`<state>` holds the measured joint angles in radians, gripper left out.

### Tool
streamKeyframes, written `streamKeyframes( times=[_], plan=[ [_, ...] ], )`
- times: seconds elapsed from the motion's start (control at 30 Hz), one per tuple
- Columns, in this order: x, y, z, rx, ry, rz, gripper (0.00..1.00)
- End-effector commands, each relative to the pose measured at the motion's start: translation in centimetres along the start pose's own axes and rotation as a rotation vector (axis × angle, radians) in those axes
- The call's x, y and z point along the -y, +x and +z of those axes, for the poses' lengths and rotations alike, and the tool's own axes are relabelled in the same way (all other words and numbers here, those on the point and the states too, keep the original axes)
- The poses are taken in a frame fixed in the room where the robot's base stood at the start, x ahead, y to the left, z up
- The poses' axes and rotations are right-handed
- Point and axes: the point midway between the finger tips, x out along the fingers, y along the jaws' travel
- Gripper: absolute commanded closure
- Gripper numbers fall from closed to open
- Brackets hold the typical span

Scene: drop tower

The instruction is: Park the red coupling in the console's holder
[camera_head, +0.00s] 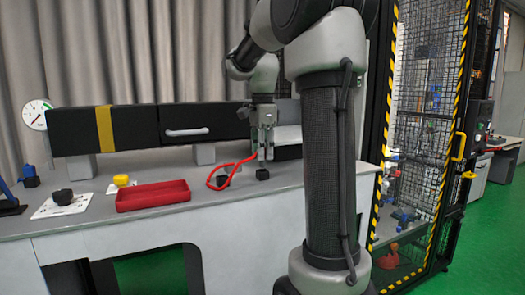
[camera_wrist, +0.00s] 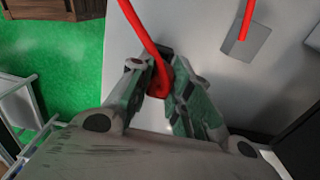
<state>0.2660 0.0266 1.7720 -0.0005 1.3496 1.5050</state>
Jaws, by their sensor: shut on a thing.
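My gripper (camera_wrist: 160,88) is shut on the red coupling (camera_wrist: 160,76), which sits between the two fingers in the wrist view. A red hose (camera_wrist: 139,24) runs up from it out of the picture. In the head view my gripper (camera_head: 265,153) points down above the right part of the console (camera_head: 230,200). The red hose (camera_head: 219,187) loops on the console top to its left. A small dark block (camera_head: 262,174) lies just below the gripper in the head view. I cannot tell for sure which part is the holder.
A red tray (camera_head: 152,195), a white plate with a black knob (camera_head: 62,201) and a yellow knob (camera_head: 121,180) stand to the left. A long dark box (camera_head: 140,128) lies behind. A caged frame (camera_head: 425,130) stands to the right.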

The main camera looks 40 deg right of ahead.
Motion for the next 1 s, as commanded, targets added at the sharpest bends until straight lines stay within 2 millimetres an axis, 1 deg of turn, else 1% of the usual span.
streamKeyframes(
  times=[0.27, 0.8, 1.0],
  plan=[
    [0.0, 0.6, 0.0, 0.0, 0.0, 0.002, 0.94],
    [0.0, 2.7, 0.0, 0.0, 0.0, 0.001, 0.94],
    [0.0, 3.0, 0.0, 0.0, 0.0, 0.001, 0.94]
  ],
)
